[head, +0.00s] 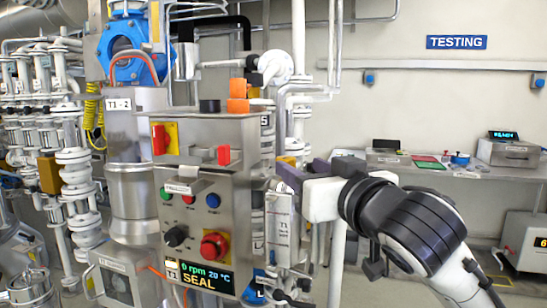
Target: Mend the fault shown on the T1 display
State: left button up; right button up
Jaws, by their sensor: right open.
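The T1 display (206,276) is on the lower front of a steel control box (236,135). It reads "0 rpm 20 °C" and "SEAL". My left gripper is not in view.
A steel vessel labelled T1-2 (131,185) with a blue flanged housing (128,58) stands left of the box. White pipes crowd the left. A bench (455,170) under a TESTING sign (456,42) lies at right.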

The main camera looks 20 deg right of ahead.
aim_at(290, 161)
jog(key=w, duration=0.5)
jog(key=w+p, duration=0.1)
jog(key=w, duration=0.1)
jog(key=shift+w+a, duration=0.2)
jog(key=shift+a, duration=0.15)
jog(key=shift+w, duration=0.45)
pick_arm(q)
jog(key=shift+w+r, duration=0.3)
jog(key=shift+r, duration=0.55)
pick_arm(e)
jog(key=c, duration=1)
